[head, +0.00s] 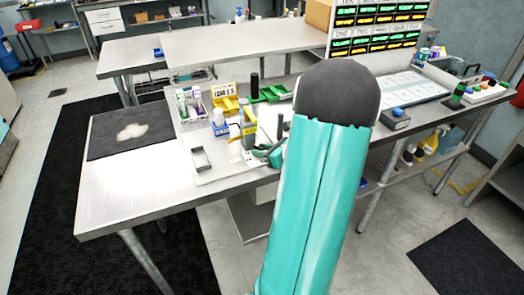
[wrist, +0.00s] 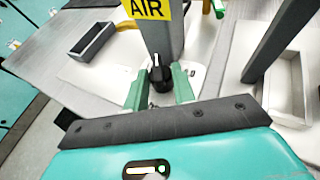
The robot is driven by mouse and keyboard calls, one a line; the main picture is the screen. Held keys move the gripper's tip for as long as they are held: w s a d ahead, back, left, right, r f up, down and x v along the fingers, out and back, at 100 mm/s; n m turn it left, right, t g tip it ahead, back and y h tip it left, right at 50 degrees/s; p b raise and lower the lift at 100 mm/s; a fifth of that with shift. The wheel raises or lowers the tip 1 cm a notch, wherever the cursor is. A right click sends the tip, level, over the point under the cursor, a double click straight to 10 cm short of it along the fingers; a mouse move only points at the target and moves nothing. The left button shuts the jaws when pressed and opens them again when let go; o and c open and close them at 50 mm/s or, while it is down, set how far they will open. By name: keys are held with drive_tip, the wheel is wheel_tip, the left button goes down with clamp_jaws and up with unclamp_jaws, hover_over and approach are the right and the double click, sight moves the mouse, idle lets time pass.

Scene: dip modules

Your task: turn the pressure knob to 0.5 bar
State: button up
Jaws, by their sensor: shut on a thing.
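The pressure knob (wrist: 161,80) is black with a white pointer line on top. In the wrist view it sits low on a grey post, between the two green fingers of my gripper (wrist: 159,90), which is shut on it. The white pointer points up in the picture, toward the post. A yellow AIR sign (wrist: 147,8) is on the post above the knob. In the head view my gripper (head: 268,152) is small beside the post, and my arm covers much of the area. The knob and any scale marks cannot be read there.
A dark open tray (wrist: 92,42) lies left of the post. A light open box (wrist: 287,90) and a dark upright bar (wrist: 276,45) stand to the right. The metal bench (head: 130,205) is clear at front left, beside a dark mat (head: 105,145).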

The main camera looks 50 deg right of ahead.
drive_tip(key=n+y, duration=0.3)
drive_tip(key=n+g+y, duration=0.1)
drive_tip(key=y, duration=0.1)
drive_tip(key=shift+w+d+n, duration=0.25)
drive_tip(key=shift+d+n, duration=0.05)
drive_tip(key=shift+d, duration=0.1)
drive_tip(key=shift+w+d+r+n+g+y, duration=0.1)
drive_tip(key=shift+n+g+y, duration=0.3)
drive_tip(key=shift+n+y, duration=0.35)
drive_tip(key=shift+d+n+g+y, duration=0.1)
drive_tip(key=shift+n+g+y, duration=0.3)
drive_tip(key=shift+n+y, duration=0.35)
drive_tip(key=shift+a, duration=0.1)
drive_tip(key=o, duration=1)
